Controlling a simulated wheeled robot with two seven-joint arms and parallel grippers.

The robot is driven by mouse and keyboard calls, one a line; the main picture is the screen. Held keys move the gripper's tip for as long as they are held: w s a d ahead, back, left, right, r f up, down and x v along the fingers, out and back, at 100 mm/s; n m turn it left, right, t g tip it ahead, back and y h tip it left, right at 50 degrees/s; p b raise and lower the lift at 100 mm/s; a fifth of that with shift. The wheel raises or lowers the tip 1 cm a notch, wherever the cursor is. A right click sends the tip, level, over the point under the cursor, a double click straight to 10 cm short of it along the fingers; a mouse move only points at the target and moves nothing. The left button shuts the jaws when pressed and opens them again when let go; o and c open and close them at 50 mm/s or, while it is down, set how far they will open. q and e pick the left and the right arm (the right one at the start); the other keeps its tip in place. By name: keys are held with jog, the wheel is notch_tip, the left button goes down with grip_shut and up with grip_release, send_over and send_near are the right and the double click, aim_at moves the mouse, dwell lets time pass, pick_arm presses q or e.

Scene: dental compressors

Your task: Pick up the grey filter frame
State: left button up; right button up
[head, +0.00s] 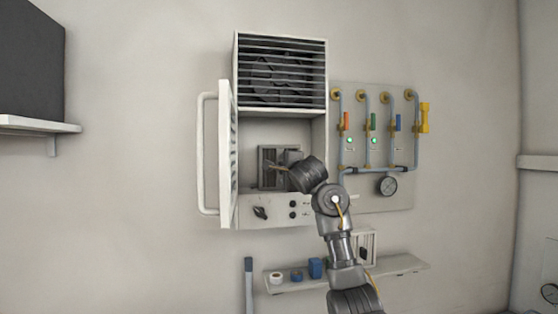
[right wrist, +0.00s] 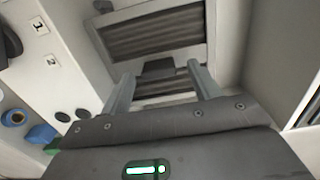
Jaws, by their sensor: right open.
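The grey filter frame (head: 266,162) stands upright inside the open compartment of the white wall cabinet, partly hidden by my right gripper (head: 288,165). In the right wrist view, the grey filter frame (right wrist: 203,52) shows dark pleated bands and a small dark tab (right wrist: 158,68) at its near edge. My right gripper (right wrist: 160,73) is open, its fingers on either side of the tab, with gaps visible. Whether a finger touches the frame cannot be told. My left gripper is not in view.
The cabinet door (head: 226,155) is swung open at the left. A control panel (head: 272,211) with a knob lies below the opening. Pipes with coloured valves and a gauge (head: 387,186) are at the right. A low shelf (head: 400,264) holds tape rolls, a blue item and a white-framed filter (head: 364,244).

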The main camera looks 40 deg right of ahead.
jog(key=shift+w+d, duration=0.3)
jog(key=shift+w, duration=0.05)
jog(key=shift+a, duration=0.1)
jog(key=shift+a, duration=0.1)
jog(key=shift+c, duration=1)
jog(key=c, duration=1)
jog(key=shift+o, duration=0.2)
